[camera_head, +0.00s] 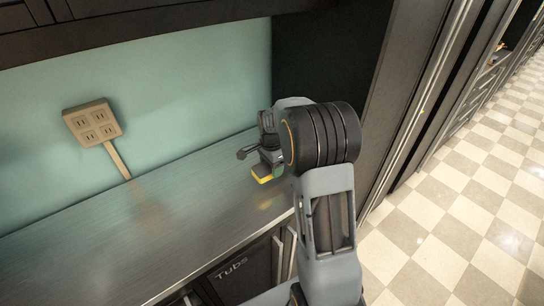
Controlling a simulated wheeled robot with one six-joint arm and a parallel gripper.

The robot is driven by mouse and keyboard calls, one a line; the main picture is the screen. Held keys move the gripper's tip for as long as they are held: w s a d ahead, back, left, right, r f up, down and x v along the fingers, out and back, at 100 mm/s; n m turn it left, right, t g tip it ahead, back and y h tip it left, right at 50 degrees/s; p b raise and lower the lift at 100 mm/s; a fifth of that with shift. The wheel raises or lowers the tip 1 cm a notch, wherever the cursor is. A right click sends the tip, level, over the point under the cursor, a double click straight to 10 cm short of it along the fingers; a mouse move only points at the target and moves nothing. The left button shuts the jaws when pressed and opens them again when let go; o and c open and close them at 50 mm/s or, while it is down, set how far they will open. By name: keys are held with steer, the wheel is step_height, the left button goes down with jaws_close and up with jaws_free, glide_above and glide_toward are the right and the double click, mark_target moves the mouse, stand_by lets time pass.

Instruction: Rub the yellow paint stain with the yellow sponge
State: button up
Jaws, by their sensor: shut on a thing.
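My gripper (266,163) reaches down over the right end of the metal counter, with my arm coming in from the right. It is shut on the yellow sponge (262,179), which shows a yellow lower part and a green upper part. The sponge is at or just above the counter; contact cannot be told. A faint yellowish patch (272,199) on the counter lies just below the sponge in the picture; it may be the yellow paint stain or a reflection. No other yellow stain is clear, and my arm hides part of the counter there.
The metal counter (95,240) is bare to the left. A wall outlet box (92,124) with a conduit is on the teal back wall. A dark panel (325,60) rises at the right end. Checkered floor (450,215) is at right.

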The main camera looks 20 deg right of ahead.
steer(key=shift+r+p, duration=0.7)
steer(key=shift+r, duration=0.65)
steer(key=shift+f, duration=0.1)
